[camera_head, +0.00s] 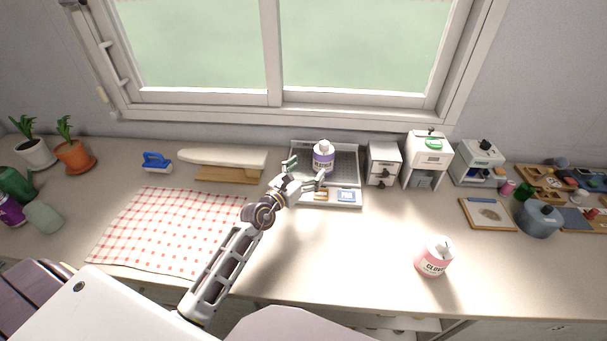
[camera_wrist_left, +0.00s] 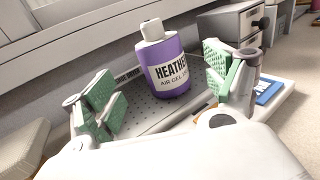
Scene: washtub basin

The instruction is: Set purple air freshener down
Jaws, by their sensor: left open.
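The purple air freshener (camera_head: 323,158) has a white cap and a "HEATHER" label. It stands upright on a grey perforated tray (camera_head: 346,172) below the window, and it also shows in the left wrist view (camera_wrist_left: 172,75). My left gripper (camera_head: 306,172) is open in front of it. In the left wrist view the green-padded fingers (camera_wrist_left: 168,92) are spread to either side of the bottle, with a visible gap on both sides and nothing gripped. My right gripper is not in view.
A pink "CLOVE" canister (camera_head: 433,258) stands at the right front. White drawer units (camera_head: 383,163) stand right of the tray. A small ironing board (camera_head: 222,159) is to its left. A red-checked cloth (camera_head: 170,230) lies at the left. The counter's middle right is clear.

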